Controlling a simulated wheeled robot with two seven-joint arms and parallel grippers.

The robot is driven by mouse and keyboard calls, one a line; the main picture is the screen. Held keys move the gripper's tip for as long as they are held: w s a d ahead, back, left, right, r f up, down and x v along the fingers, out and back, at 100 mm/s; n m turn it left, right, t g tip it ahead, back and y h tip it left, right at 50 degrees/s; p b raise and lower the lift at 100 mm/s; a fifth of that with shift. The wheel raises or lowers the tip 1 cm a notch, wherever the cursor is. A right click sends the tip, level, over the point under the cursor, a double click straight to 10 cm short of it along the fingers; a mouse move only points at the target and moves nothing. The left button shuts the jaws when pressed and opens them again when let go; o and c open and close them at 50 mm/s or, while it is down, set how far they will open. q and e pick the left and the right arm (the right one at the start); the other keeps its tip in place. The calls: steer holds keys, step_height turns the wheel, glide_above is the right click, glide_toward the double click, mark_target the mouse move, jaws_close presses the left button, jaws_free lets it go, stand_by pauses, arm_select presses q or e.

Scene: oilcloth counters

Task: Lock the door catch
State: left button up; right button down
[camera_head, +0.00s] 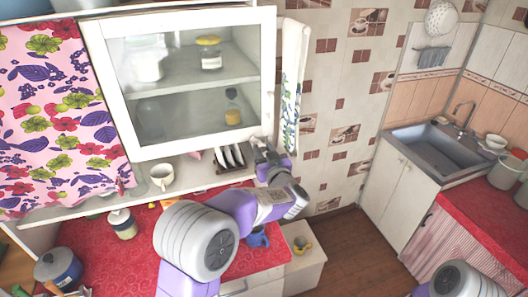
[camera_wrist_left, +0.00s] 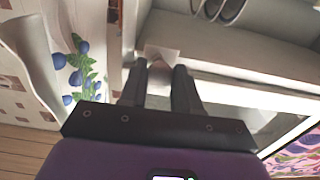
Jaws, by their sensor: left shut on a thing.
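The wall cabinet has a white-framed glass door (camera_head: 268,75), which looks closed. My left gripper (camera_head: 259,144) is at the door's lower right corner, just below the glass. In the left wrist view its two dark fingers (camera_wrist_left: 159,80) are closed on a small pale piece (camera_wrist_left: 159,68) at the cabinet's edge, which appears to be the door catch. The fingers hide much of the catch, so I cannot tell how it is turned. In the head view the catch is hidden behind the gripper. My right gripper is out of view.
A white towel with blue berries (camera_head: 291,85) hangs right beside my left gripper. A dish rack with plates (camera_head: 230,158) and a white cup (camera_head: 162,177) stand on the shelf under the cabinet. A floral curtain (camera_head: 60,110) hangs at left. The sink (camera_head: 435,150) is far right.

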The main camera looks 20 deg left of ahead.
arm_select(q)
steer(key=shift+c, duration=0.7)
steer(key=m+p, duration=0.1)
steer(key=p, duration=0.1)
steer(key=m+p, duration=0.3)
steer(key=p, duration=0.1)
steer(key=shift+r, duration=0.25)
steer(key=shift+f+m+p, duration=0.1)
steer(key=shift+m+p, duration=0.6)
steer(key=shift+m, duration=0.3)
steer(key=shift+f+m, duration=0.1)
steer(key=shift+m, duration=1)
steer(key=o, duration=1)
steer(key=shift+o, duration=0.2)
